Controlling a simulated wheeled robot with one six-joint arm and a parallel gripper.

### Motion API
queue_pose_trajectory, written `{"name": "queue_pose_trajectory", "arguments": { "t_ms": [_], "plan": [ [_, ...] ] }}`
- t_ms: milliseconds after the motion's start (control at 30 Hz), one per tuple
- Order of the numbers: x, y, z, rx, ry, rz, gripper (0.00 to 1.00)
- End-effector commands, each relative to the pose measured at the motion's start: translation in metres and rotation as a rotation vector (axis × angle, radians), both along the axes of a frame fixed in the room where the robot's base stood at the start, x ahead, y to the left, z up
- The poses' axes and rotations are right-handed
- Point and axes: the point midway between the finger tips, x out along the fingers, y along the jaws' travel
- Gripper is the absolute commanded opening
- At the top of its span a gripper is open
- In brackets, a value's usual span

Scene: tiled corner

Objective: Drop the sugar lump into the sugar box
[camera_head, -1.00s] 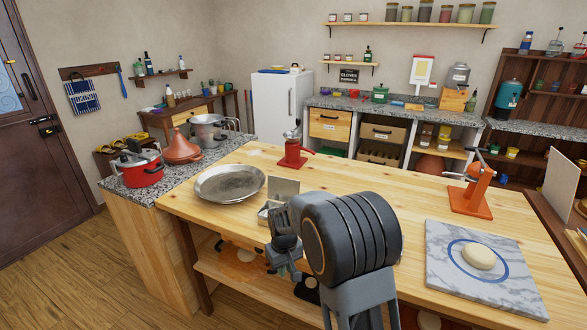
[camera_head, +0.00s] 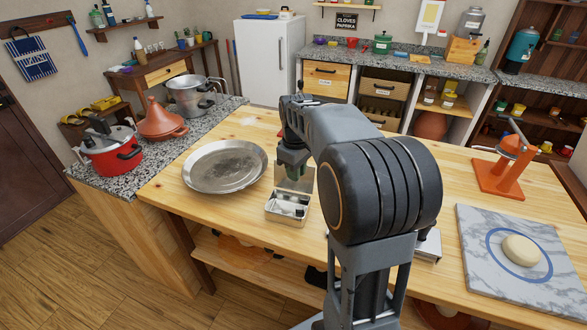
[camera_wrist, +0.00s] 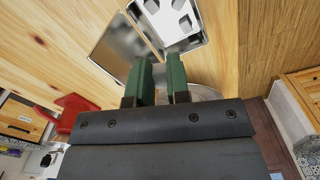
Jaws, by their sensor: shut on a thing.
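The sugar box (camera_head: 287,218) is a small open silver metal tin on the wooden table, with its lid (camera_head: 298,185) standing up behind it. In the wrist view, the box (camera_wrist: 204,40) shows several pale lumps inside, and the flat lid (camera_wrist: 122,50) lies beside the opening. My gripper (camera_head: 292,170) points down above the box, near the lid. In the wrist view, the green fingers of my gripper (camera_wrist: 159,72) show a narrow gap, with the tips near the box edge. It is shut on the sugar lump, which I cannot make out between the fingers.
A round metal pan (camera_head: 225,168) lies just left of the box. A marble slab (camera_head: 490,275) with a pale round lump (camera_head: 521,249) lies at right, near an orange press (camera_head: 505,165). A red tool (camera_wrist: 72,108) shows in the wrist view. The table between box and slab is partly hidden by my arm.

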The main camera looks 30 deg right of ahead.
Motion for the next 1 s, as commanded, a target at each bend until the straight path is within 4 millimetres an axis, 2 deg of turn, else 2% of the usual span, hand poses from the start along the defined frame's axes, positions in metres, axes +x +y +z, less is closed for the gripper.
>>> {"name": "queue_pose_trajectory", "arguments": {
  "t_ms": [33,400,767,800,1000],
  "plan": [
    [0.000,-0.001,-0.009,0.000,0.001,-0.003,0.00],
    [0.000,0.000,-0.046,0.000,-0.001,-0.002,0.00],
    [0.000,0.001,-0.049,0.000,0.000,0.000,0.00],
    [0.000,0.001,-0.049,0.000,0.000,0.000,0.20],
    [0.000,0.001,-0.049,0.000,0.000,0.001,0.39]
  ]
}}
